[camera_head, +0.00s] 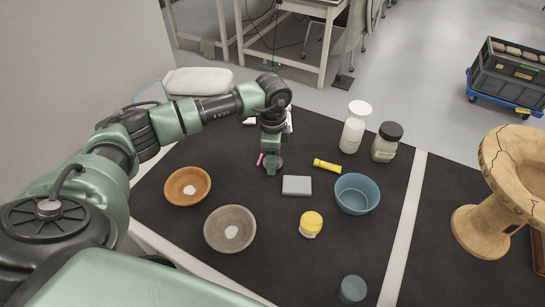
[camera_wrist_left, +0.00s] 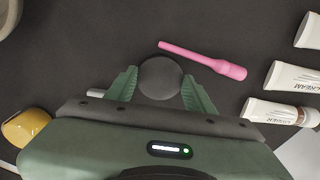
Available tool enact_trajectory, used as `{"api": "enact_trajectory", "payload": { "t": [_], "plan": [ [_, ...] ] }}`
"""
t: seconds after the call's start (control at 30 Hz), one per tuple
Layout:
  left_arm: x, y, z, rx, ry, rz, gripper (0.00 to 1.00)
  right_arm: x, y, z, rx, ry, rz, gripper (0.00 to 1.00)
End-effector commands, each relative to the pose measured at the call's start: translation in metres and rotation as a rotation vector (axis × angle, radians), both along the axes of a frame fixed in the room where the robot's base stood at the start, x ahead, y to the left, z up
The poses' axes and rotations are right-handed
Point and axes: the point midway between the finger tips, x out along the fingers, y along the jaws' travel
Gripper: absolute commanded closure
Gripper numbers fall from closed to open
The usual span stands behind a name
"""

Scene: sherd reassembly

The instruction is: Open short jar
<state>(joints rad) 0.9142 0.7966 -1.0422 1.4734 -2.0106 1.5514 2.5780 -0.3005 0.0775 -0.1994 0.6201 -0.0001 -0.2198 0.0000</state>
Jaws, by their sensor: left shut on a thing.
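My left gripper (camera_head: 271,166) is low over the black mat, in the middle of the head view. In the left wrist view its green fingers (camera_wrist_left: 160,88) are shut on a round dark grey disc-shaped thing (camera_wrist_left: 160,72), one finger on each side. From above it looks like a lid; whether a jar body is under it is hidden. In the head view a grey edge of it (camera_head: 277,163) shows beside the fingers. A short jar with a yellow lid (camera_head: 311,223) stands closed on the mat, apart from the gripper. My right gripper is not in view.
A grey block (camera_head: 297,185), yellow tube (camera_head: 327,166) and blue bowl (camera_head: 357,195) lie to the right. Orange (camera_head: 187,186) and grey (camera_head: 231,228) bowls are at the left. A pink tool (camera_wrist_left: 205,60) and white tubes (camera_wrist_left: 283,112) lie near the gripper. Taller jars (camera_head: 386,142) stand behind.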

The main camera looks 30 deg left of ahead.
Motion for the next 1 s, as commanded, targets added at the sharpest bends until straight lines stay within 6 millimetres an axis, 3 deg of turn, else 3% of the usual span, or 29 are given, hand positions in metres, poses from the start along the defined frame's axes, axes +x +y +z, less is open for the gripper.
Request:
{"api": "enact_trajectory", "payload": {
  "t": [0.07,0.1,0.17,0.2,0.47,0.63,1.0],
  "plan": [
    [0.000,0.000,-0.003,0.000,0.000,0.000,0.95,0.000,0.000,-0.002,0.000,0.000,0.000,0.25],
    [0.000,0.000,-0.004,0.000,0.000,0.000,0.44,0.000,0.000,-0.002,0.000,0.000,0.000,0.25],
    [0.000,0.000,-0.003,0.000,0.000,0.000,0.27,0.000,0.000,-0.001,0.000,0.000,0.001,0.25],
    [0.000,0.000,-0.003,0.000,0.000,0.000,0.25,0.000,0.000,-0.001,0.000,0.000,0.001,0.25],
    [0.000,0.000,-0.002,0.000,0.000,0.000,0.25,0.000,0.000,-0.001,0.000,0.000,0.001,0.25],
    [0.001,0.000,0.009,-0.001,-0.003,0.001,0.25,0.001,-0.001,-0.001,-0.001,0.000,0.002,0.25],
    [0.001,0.000,0.085,-0.001,-0.005,0.000,0.25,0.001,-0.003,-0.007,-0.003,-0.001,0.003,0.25]
  ]
}}
